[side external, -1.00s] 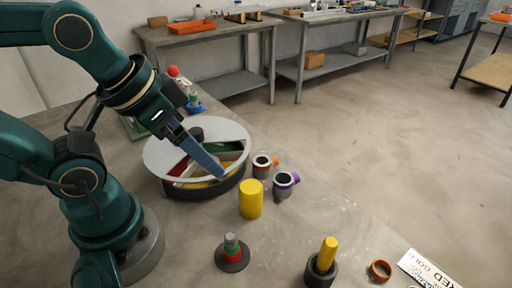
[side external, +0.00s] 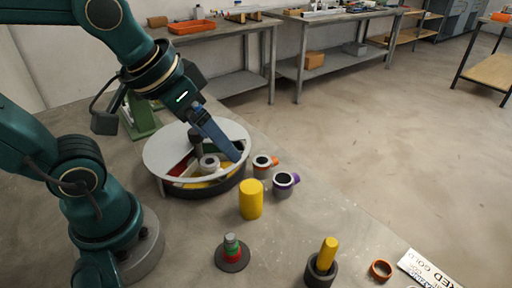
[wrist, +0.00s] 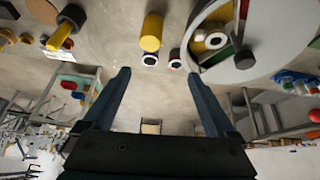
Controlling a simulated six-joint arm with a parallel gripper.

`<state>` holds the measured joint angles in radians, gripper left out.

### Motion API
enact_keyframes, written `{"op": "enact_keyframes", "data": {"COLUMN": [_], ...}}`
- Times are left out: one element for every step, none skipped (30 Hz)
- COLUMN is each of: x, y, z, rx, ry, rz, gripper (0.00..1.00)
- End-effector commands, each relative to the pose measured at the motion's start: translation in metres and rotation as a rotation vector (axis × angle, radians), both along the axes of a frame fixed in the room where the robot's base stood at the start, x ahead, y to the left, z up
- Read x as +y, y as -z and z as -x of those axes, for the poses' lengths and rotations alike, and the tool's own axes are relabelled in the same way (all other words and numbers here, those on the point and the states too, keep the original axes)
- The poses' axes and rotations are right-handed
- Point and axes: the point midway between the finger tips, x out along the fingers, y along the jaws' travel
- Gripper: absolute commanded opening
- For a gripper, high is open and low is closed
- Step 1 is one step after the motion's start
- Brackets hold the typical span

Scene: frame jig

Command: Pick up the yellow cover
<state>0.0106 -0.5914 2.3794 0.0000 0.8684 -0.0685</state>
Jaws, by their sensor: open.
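A yellow cylinder (side external: 251,199), which I take as the yellow cover, stands upright on the table in front of the round tray. It also shows at the top middle of the wrist view (wrist: 151,32). My gripper (side external: 236,156) is over the right part of the round tray, above and behind the yellow cylinder and apart from it. In the wrist view my gripper (wrist: 159,75) has its two fingers wide apart with nothing between them. A thinner yellow rod (side external: 329,253) stands in a dark holder (side external: 320,274) at the front.
The round grey tray (side external: 165,155) has coloured compartments, with a grey ring piece (side external: 209,163) inside. Two ringed cups, one orange-marked (side external: 262,166) and one purple-marked (side external: 284,183), stand beside the yellow cylinder. A stacked peg (side external: 232,250) and an orange ring (side external: 381,270) are nearer the front.

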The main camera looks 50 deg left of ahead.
Motion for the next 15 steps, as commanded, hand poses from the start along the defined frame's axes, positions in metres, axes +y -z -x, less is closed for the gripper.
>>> {"op": "enact_keyframes", "data": {"x": [-0.001, -0.002, -0.004, -0.005, -0.006, -0.007, -0.008, -0.009, -0.011, -0.012, -0.013, -0.015, -0.016, -0.017, -0.018], "y": [0.004, 0.006, 0.010, 0.013, 0.016, 0.022, 0.027, 0.032, 0.039, 0.045, 0.051, 0.059, 0.066, 0.072, 0.079], "z": [-0.009, -0.013, -0.020, -0.025, -0.029, -0.035, -0.039, -0.043, -0.047, -0.050, -0.053, -0.056, -0.058, -0.059, -0.061], "rx": [0.036, 0.055, 0.080, 0.100, 0.119, 0.146, 0.168, 0.189, 0.219, 0.242, 0.264, 0.294, 0.316, 0.338, 0.363], "ry": [-0.004, -0.007, -0.010, -0.013, -0.014, -0.015, -0.016, -0.018, -0.020, -0.020, -0.019, -0.018, -0.018, -0.017, -0.015], "rz": [0.005, 0.008, 0.011, 0.013, 0.015, 0.017, 0.017, 0.018, 0.018, 0.018, 0.016, 0.016, 0.015, 0.012, 0.011], "gripper": [0.92, 0.92, 0.92, 0.92, 0.92, 0.92, 0.92, 0.92, 0.92, 0.92, 0.92, 0.92, 0.92, 0.92, 0.92]}}
